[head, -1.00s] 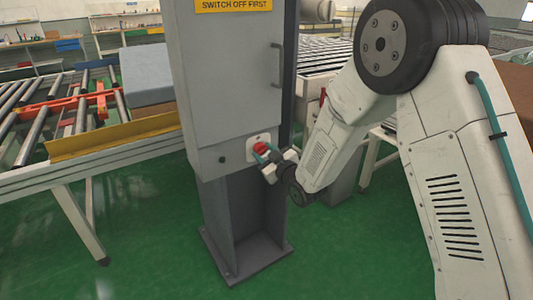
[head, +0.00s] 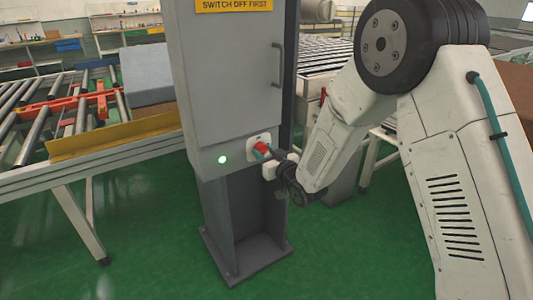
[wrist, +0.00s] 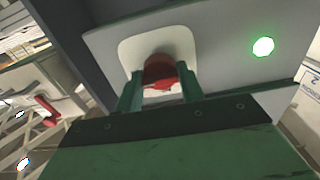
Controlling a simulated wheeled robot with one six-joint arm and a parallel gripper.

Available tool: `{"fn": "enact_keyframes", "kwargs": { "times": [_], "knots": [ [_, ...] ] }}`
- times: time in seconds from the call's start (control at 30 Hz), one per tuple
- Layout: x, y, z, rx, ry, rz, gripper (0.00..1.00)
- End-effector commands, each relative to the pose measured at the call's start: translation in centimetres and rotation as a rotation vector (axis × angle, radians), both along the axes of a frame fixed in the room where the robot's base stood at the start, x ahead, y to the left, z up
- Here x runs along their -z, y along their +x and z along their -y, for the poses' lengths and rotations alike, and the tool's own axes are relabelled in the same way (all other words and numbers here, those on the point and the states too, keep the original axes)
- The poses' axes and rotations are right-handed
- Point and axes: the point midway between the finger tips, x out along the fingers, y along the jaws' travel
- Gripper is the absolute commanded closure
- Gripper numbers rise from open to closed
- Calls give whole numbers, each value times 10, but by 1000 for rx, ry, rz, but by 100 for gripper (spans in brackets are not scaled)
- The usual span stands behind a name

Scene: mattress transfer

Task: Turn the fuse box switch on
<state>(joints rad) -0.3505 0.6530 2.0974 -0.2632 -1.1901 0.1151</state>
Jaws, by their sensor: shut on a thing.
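The grey fuse box (head: 235,90) stands upright on a post, with a yellow sign reading "SWITCH OFF FIRST" at its top. Its red switch (head: 261,148) sits on a white plate low on the front, and it also shows in the wrist view (wrist: 162,72). A round lamp (head: 222,159) left of the switch glows green; it shows at the right in the wrist view (wrist: 263,46). My gripper (wrist: 160,88) has its green fingers on both sides of the red switch, shut on it. In the head view my gripper (head: 265,152) partly hides the switch.
A roller conveyor (head: 60,105) with a yellow side rail (head: 115,137) and a grey-blue mattress block (head: 147,75) is left of the box. Another roller conveyor (head: 325,55) is behind it on the right. The green floor in front is clear.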

Motion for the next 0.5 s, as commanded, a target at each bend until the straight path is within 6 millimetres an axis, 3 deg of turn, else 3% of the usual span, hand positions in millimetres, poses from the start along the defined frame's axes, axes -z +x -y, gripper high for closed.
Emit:
{"fn": "enact_keyframes", "kwargs": {
  "times": [0.17,0.2,0.27,0.5],
  "knots": [
    [-5,3,1,5,6,9,85],
    [-5,3,1,5,6,9,56],
    [-4,3,1,4,5,10,40],
    [-2,1,-1,0,2,5,40]
  ]
}}
